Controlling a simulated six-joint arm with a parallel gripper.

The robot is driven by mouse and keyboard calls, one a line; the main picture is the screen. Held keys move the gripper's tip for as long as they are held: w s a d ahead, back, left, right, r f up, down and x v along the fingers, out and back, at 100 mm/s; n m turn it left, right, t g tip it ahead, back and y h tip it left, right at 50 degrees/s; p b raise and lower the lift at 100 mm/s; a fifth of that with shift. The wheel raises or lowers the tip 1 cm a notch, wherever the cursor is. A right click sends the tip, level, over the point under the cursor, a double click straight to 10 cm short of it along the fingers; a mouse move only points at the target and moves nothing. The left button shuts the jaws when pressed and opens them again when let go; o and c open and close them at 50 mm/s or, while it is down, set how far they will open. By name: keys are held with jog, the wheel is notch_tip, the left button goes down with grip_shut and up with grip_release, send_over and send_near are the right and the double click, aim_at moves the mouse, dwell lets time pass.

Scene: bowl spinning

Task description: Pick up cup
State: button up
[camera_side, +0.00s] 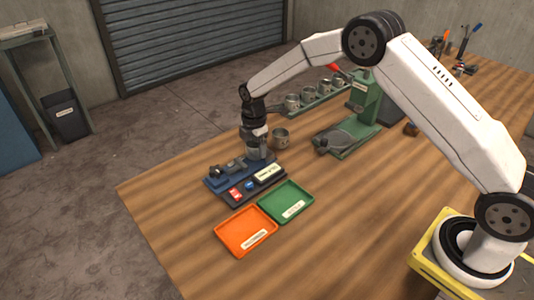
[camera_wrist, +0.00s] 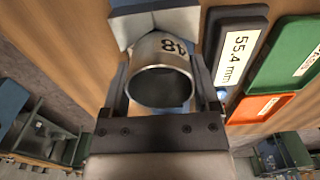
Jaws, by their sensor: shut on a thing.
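My gripper (camera_side: 258,143) points down at the blue measuring fixture (camera_side: 214,181) and is shut on a metal cup (camera_side: 257,154). In the wrist view the cup (camera_wrist: 166,50) sits between the two fingers, its round open mouth facing the camera and dark digits on its outer wall. The cup is at the fixture's right end in the side view; whether it rests on it or hangs just above, I cannot tell.
A display reading 55.4 mm (camera_wrist: 233,58) is beside the cup. An orange tray (camera_side: 245,246) and a green tray (camera_side: 275,202) lie in front. Several cups stand on a green rack (camera_side: 318,101) behind, near a green press (camera_side: 365,100).

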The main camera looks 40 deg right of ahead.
jog(key=s+r, duration=1.1)
jog(key=s, duration=0.3)
jog(key=shift+d+r, duration=0.15)
jog(key=shift+d, duration=0.15)
dwell(0.5)
jog(key=s+a+f+n, duration=0.1)
jog(key=a+f+n, duration=0.1)
jog(key=a, duration=0.7)
jog(key=s+a+f+n, duration=0.2)
jog(key=a+f+n, duration=0.1)
jog(key=a, duration=0.6)
jog(key=shift+s+f+n, duration=0.15)
jog(key=shift+f+n, duration=0.2)
jog(key=shift+n, duration=0.15)
jog(key=shift+f, duration=0.2)
